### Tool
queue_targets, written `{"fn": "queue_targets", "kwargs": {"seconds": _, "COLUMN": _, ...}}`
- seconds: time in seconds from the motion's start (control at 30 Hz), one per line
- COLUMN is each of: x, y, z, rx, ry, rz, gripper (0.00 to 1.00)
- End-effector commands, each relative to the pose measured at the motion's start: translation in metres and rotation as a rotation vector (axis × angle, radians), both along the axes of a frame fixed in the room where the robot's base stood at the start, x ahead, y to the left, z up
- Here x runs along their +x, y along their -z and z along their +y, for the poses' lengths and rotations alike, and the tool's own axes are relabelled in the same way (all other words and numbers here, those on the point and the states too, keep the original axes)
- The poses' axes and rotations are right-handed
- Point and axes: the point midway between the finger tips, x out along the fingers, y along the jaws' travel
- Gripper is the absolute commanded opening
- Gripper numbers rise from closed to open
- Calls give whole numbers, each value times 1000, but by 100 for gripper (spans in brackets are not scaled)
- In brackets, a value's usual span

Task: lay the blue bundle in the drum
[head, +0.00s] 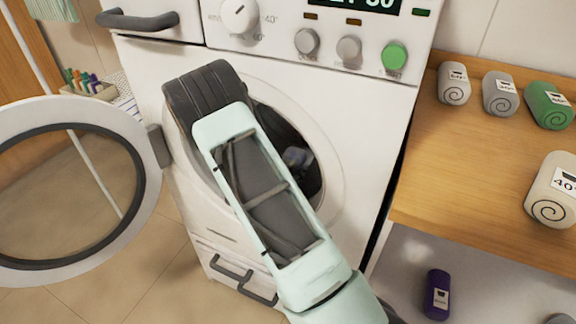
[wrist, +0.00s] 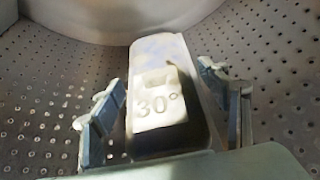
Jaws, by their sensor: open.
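The drum (wrist: 50,105) of the white washing machine fills the wrist view with its perforated metal wall. A bundle with a white tag reading 30° (wrist: 160,105) sits inside it; its top looks pale blue and its lower part is in shadow. My gripper (wrist: 168,88) is open, with one finger on each side of the bundle. The fingers look apart from its sides, though contact at the right one is hard to tell. In the head view my arm reaches through the machine's opening and hides most of the drum. A small bluish patch (head: 297,157) shows inside, too dark to name.
The round door (head: 152,190) stands open to the left. A wooden counter (head: 450,170) at right holds several rolled bundles: grey, green (head: 548,105) and a beige one (head: 552,190) tagged 40. A purple bundle (head: 437,295) lies on the lower surface.

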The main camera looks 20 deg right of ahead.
Motion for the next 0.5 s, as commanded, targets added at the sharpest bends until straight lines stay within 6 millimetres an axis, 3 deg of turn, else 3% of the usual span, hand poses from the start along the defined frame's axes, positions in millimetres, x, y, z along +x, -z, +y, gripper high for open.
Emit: {"fn": "queue_targets", "kwargs": {"seconds": 0.5, "x": -63, "y": -41, "z": 65, "rx": 1, "ry": -3, "rz": 1, "gripper": 69}}
